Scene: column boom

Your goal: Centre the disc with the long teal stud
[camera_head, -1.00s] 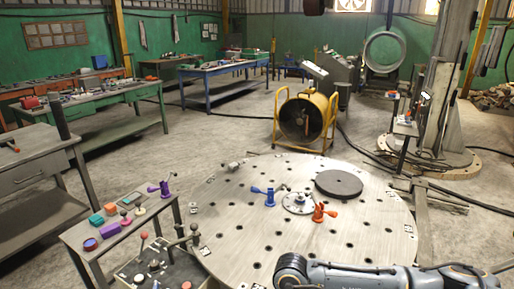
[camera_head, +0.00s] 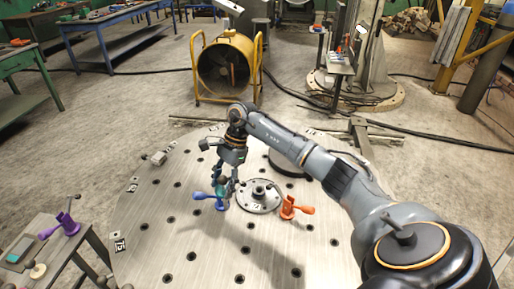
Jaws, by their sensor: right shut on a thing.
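My right gripper (camera_head: 230,180) reaches over the round plate (camera_head: 185,235) from the right, fingers pointing down. It is shut on a small teal piece, likely the teal stud (camera_head: 221,190), which shows between the fingers in front of the blue clamp (camera_head: 220,204). The fingers hide much of it, so its length and any contact below cannot be told. The grey hub (camera_head: 258,197) stands just right of the gripper. The dark disc (camera_head: 288,166) lies on the plate behind my forearm, partly hidden. My left gripper is out of view.
An orange clamp (camera_head: 290,208) stands right of the hub. A grey fitting (camera_head: 156,158) lies at the plate's left rim. A purple clamp (camera_head: 66,224) stands on the side table at lower left. A yellow-framed fan (camera_head: 224,70) stands behind. The plate's front is clear.

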